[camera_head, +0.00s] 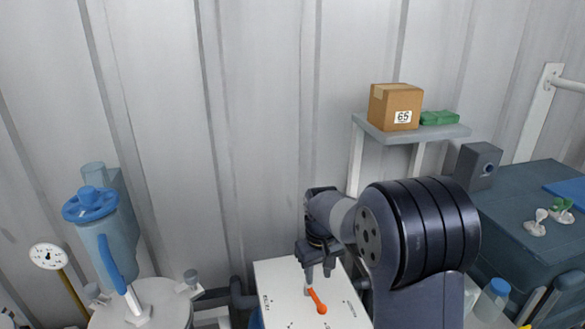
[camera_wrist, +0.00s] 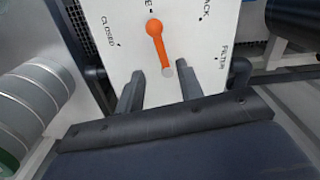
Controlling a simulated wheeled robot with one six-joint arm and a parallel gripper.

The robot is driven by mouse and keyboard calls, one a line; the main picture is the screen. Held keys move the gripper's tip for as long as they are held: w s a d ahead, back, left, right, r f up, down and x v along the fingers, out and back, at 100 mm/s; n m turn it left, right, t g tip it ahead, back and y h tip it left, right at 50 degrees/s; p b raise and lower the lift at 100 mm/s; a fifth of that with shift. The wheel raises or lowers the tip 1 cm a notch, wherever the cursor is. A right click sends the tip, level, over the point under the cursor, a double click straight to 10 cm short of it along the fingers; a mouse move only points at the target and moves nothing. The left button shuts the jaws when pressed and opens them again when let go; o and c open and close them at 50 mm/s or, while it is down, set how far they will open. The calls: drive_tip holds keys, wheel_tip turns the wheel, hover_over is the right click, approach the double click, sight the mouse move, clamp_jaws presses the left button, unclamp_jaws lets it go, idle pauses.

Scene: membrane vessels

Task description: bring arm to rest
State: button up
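My gripper (camera_head: 318,272) is over a white panel (camera_head: 280,275) in the head view. In the wrist view my gripper (camera_wrist: 161,84) has its two fingers apart with nothing between them. An orange lever (camera_head: 317,301) with a round knob is on the panel, just in front of the fingers. In the wrist view the orange lever (camera_wrist: 160,45) runs from a grey pivot up to its knob, towards a partly hidden label. The labels CLOSED and FILTER show on the white panel (camera_wrist: 115,55). I cannot tell whether a finger touches the pivot.
A blue-handled vessel (camera_head: 110,245) and a pressure gauge (camera_head: 48,256) stand at left. A shelf (camera_head: 440,132) holds a cardboard box (camera_head: 395,107) marked 65 and a green item (camera_head: 439,118). A dark bench (camera_head: 515,190) is at right. A corrugated wall (camera_head: 260,120) stands behind.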

sight(316, 299)
wheel_tip(316, 299, down, 8)
drive_tip(key=shift+f+p, duration=0.25)
drive_tip(key=shift+p, duration=0.1)
drive_tip(key=shift+a+r+m, duration=0.1)
drive_tip(key=shift+m, duration=0.2)
wheel_tip(316, 299, up, 11)
wheel_tip(316, 299, down, 10)
drive_tip(key=shift+f, duration=0.55)
drive_tip(key=shift+s+a+m+p, duration=0.15)
drive_tip(key=shift+a+m+p, duration=0.2)
drive_tip(key=shift+m, duration=0.45)
